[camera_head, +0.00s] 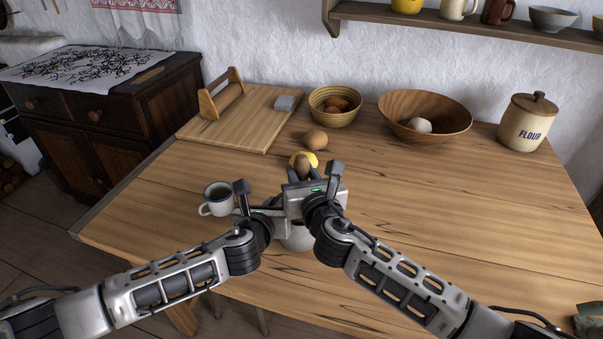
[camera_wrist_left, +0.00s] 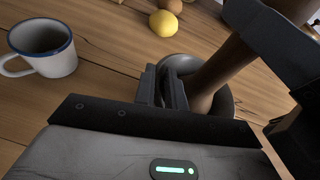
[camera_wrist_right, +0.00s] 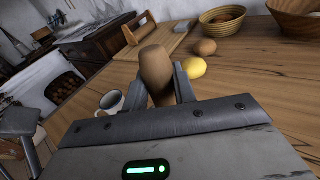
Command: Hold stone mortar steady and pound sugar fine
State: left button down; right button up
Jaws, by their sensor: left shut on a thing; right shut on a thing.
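The grey stone mortar (camera_head: 297,240) stands on the wooden table, mostly hidden under my grippers in the head view. Its round rim and dark inside show in the left wrist view (camera_wrist_left: 236,103). My left gripper (camera_wrist_left: 164,88) is shut on the mortar's rim. The brown wooden pestle (camera_wrist_left: 213,76) stands tilted, its lower end inside the mortar. My right gripper (camera_wrist_right: 163,90), above the left one, is shut on the pestle's upper part; the rounded pestle top (camera_wrist_right: 155,68) sticks out past the fingers. The sugar is not visible.
An enamel mug (camera_head: 217,199) stands left of the mortar. A lemon (camera_head: 313,157) and a round brown item (camera_head: 315,140) lie behind it. Further back are a cutting board (camera_head: 215,133), a basket (camera_head: 335,118), a wooden bowl (camera_head: 440,107) and a flour jar (camera_head: 525,125).

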pick_arm(q)
jog(key=shift+s+f, duration=0.15)
jog(key=shift+f, duration=0.25)
pick_arm(e)
notch_tip(320, 180, up, 2)
jog(key=shift+f, duration=1.3)
